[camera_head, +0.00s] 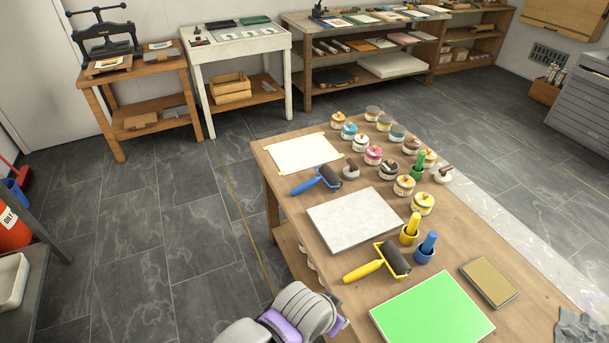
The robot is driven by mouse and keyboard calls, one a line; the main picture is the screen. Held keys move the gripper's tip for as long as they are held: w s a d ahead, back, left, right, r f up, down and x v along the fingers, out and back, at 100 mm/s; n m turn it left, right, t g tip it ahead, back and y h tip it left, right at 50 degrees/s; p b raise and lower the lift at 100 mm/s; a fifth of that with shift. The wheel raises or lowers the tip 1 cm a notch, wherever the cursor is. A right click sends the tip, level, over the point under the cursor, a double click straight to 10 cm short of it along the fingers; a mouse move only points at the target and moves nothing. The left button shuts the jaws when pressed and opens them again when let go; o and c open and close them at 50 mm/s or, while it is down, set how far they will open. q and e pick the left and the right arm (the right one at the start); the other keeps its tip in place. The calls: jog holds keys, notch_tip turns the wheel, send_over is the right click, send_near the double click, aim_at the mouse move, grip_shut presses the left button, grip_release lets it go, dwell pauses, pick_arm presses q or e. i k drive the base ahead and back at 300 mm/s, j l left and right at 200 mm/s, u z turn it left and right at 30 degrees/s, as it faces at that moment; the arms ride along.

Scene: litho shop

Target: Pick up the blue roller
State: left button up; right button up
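The blue roller (304,186) lies on the wooden table (460,223), near its left edge. Its blue handle points left and its dark cylinder is at the right end, just below a cream sheet (303,153) and above a pale grey slab (355,219). A similar roller with a yellow handle (364,271) lies nearer, below the slab. A grey and purple part of my arm shows at the bottom edge, left of the table and well apart from the blue roller. No gripper fingers are visible.
Several paint jars (404,185) stand in rows right of the blue roller. A green sheet (432,312), a tan block (489,281) and upright yellow and blue handled tools (426,249) are nearer. The floor (190,225) left of the table is clear.

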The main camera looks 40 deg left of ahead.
aim_at(310, 183)
jog(key=i+j, duration=0.15)
jog(key=j, duration=0.2)
jog(key=i+j, duration=0.15)
jog(key=j, duration=0.2)
jog(key=i+j, duration=0.15)
jog(key=j, duration=0.15)
jog(key=i+j, duration=0.15)
jog(key=j, duration=0.2)
jog(key=i+j, duration=0.15)
jog(key=j, duration=0.2)
